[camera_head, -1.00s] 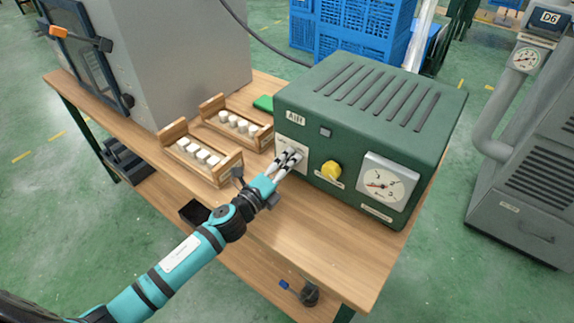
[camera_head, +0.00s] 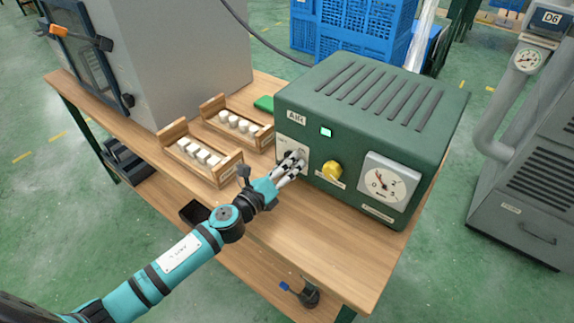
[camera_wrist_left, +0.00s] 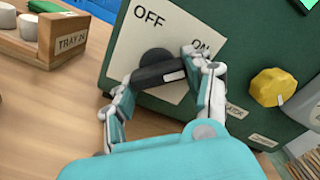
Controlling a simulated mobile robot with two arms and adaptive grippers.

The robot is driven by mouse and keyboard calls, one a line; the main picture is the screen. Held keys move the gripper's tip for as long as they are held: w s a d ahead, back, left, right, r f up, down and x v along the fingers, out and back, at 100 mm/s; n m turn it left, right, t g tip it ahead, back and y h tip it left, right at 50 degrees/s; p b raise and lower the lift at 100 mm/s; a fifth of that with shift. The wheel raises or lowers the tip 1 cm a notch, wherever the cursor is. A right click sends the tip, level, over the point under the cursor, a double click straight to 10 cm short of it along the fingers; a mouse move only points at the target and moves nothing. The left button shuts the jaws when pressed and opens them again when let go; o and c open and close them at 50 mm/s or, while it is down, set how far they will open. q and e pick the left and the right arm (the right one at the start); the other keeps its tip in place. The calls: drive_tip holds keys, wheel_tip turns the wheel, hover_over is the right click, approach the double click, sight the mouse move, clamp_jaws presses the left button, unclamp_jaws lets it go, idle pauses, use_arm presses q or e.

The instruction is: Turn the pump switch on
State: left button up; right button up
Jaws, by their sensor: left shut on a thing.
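The green pump box (camera_head: 370,110) stands on the wooden bench. Its white switch plate (camera_wrist_left: 178,30) is marked OFF and ON in the left wrist view. The black switch lever (camera_wrist_left: 160,72) is turned so that its white-marked end points right, below the ON mark. My left gripper (camera_head: 298,160) is at the plate, with its fingers on both sides of the lever, shut on it; it also shows in the left wrist view (camera_wrist_left: 160,90). A small square lamp (camera_head: 326,132) on the box is lit green. My right gripper is not in view.
A yellow knob (camera_head: 332,170) and a round gauge (camera_head: 386,183) are right of the switch. Two wooden trays of white pieces, one being the nearer tray (camera_head: 203,175), stand to the left. The bench front right (camera_head: 330,245) is clear.

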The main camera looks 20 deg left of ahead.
use_arm(q)
drive_tip(key=shift+f, duration=0.1)
drive_tip(key=o, duration=1.2)
drive_tip(key=v, duration=1.2)
drive_tip(key=shift+s, duration=0.1)
